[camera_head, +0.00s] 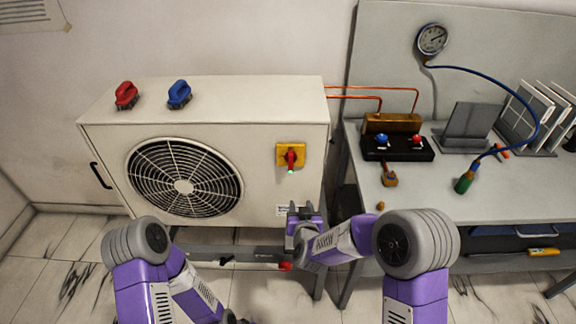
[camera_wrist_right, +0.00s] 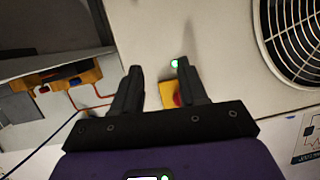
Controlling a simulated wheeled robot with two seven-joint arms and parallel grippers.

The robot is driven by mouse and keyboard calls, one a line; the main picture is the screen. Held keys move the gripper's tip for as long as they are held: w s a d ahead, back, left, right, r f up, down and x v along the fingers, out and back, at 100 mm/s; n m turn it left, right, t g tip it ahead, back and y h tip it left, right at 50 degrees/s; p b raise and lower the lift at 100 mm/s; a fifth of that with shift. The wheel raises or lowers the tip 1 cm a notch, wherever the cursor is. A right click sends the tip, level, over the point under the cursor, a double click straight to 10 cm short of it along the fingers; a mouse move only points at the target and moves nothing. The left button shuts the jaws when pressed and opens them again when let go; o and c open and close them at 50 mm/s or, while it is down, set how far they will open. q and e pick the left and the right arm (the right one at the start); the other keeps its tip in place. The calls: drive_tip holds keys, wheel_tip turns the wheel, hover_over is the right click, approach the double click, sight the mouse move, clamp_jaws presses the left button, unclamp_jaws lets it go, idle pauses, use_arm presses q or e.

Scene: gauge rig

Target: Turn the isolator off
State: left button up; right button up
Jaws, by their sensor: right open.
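The isolator (camera_head: 291,155) is a yellow square plate with a red handle on the right side of the white outdoor unit's front (camera_head: 255,180). Its handle stands upright in the head view, with a small green light at its lower end. My right gripper (camera_head: 305,208) is below the isolator, apart from it, with its fingers open and nothing between them. In the right wrist view, my right gripper (camera_wrist_right: 159,67) has its fingers spread, and the isolator (camera_wrist_right: 168,95) shows between and behind them, partly hidden by one finger. My left arm shows at bottom left; its gripper is out of view.
A bench (camera_head: 470,195) on the right carries a manifold block (camera_head: 395,148) and a hose end (camera_head: 465,182). A gauge (camera_head: 431,39) hangs on the back panel. Copper pipes run between unit and bench.

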sight(291, 157)
drive_tip(key=w+a+r+t+h+b, duration=0.1)
drive_tip(key=a+r+t, duration=0.1)
drive_tip(key=r, duration=0.4)
drive_tip(key=w+a+r+t, duration=0.1)
drive_tip(key=r+t, duration=0.1)
drive_tip(key=r, duration=0.3)
drive_tip(key=shift+w+a+r+b, duration=0.1)
drive_tip(key=shift+w+b, duration=0.35)
drive_tip(key=shift+w, duration=3.35)
drive_tip(key=shift+c, duration=0.3)
clamp_jaws()
